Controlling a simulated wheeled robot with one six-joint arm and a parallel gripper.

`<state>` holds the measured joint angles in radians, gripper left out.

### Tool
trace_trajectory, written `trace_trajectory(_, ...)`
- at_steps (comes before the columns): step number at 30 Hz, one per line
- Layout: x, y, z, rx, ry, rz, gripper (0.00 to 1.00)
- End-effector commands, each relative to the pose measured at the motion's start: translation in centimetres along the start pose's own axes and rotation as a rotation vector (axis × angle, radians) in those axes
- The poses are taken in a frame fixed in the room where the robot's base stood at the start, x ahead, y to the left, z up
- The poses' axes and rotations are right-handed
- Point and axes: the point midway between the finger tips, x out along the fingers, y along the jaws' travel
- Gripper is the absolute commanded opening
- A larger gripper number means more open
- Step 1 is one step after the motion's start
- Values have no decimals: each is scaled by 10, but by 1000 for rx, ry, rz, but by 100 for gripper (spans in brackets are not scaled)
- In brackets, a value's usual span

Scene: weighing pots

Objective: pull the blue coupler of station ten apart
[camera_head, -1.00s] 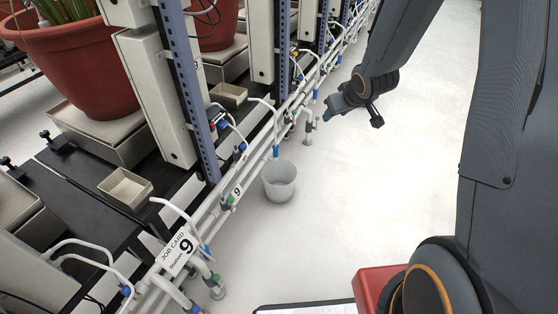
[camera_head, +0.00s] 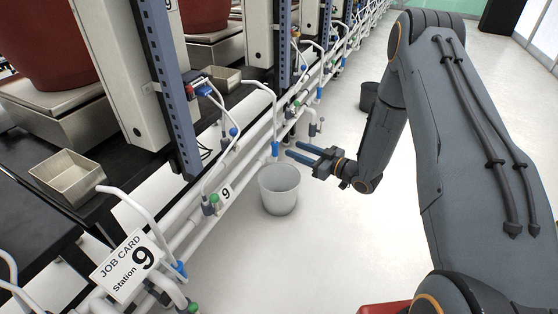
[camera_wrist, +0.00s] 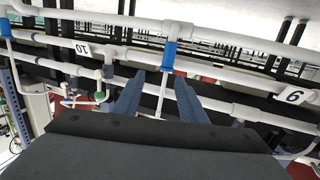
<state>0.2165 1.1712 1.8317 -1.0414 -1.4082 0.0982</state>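A blue coupler (camera_head: 275,149) sits upright on a thin white tube by the pipe rails, above a bucket. In the wrist view a blue coupler (camera_wrist: 169,55) on a white tube lies beyond my fingertips, near the middle of the gap between them. A tag (camera_wrist: 82,48) reading 10 upside down is to its left, and an upside-down 9 tag (camera_wrist: 293,96) to its right. My gripper (camera_head: 291,151) is open and empty, its fingers pointing left at the coupler and apparently short of it. The same gripper (camera_wrist: 158,93) shows both fingers spread in the wrist view.
A grey bucket (camera_head: 279,190) stands on the floor just below my gripper. White pipe rails run along the benches, with a 9 tag (camera_head: 226,193) and a job card for station 9 (camera_head: 130,265). A darker bucket (camera_head: 369,97) stands farther back.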

Motion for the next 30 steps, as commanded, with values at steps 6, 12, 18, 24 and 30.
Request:
trace_trajectory(6,2,-8,27,18,86,-53,38)
trace_trajectory(12,18,-11,25,17,95,-60,38)
trace_trajectory(18,49,-13,23,17,94,-60,38)
trace_trajectory(24,72,-14,20,18,93,-58,38)
trace_trajectory(30,78,-14,18,19,93,-56,38)
